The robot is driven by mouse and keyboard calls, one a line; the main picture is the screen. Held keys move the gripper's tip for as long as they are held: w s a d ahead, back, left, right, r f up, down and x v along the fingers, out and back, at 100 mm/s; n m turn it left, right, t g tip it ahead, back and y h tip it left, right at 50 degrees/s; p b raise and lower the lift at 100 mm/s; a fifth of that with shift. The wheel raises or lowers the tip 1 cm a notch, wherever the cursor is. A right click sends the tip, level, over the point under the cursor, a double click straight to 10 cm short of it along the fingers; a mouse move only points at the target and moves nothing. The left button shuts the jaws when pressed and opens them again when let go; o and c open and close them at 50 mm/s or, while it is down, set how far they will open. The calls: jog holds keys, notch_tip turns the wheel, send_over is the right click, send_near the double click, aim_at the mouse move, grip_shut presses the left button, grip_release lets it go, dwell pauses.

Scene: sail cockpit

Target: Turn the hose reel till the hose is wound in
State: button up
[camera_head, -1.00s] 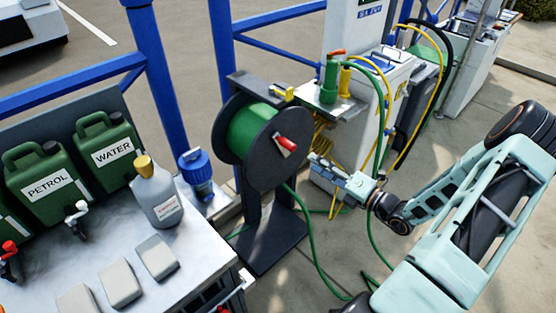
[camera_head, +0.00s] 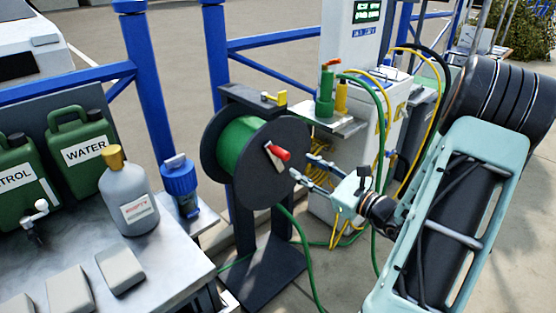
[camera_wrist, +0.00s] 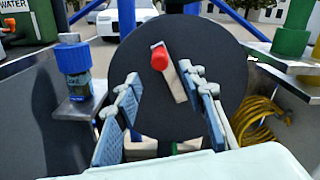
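The hose reel has dark round flanges (camera_head: 252,186) and stands upright on a dark post and base plate. Green hose (camera_head: 238,144) is wound on its drum, and a length of green hose (camera_head: 300,244) hangs from it to the ground. A crank with a red knob (camera_head: 283,154) on a pale arm sits on the front flange. In the wrist view the red knob (camera_wrist: 159,58) is ahead, between the fingers' lines and beyond the tips. My gripper (camera_head: 303,166) is open and empty, just right of the knob, apparently apart from it. Its spread fingers (camera_wrist: 164,80) fill the lower wrist view.
A metal bench with a grey bottle (camera_head: 129,198) and green cans (camera_head: 80,150) stands at left. A blue-capped filter (camera_head: 180,184) sits by the reel. A shelf (camera_head: 335,122) with a green cylinder, and a white pedestal with yellow and green hoses, stand close right. Blue rails run behind.

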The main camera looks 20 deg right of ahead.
aim_at(288, 158)
jog(key=b+x, duration=0.2)
jog(key=x, duration=0.7)
jog(key=shift+w+a+f, duration=0.1)
jog(key=shift+w, duration=0.2)
grip_shut()
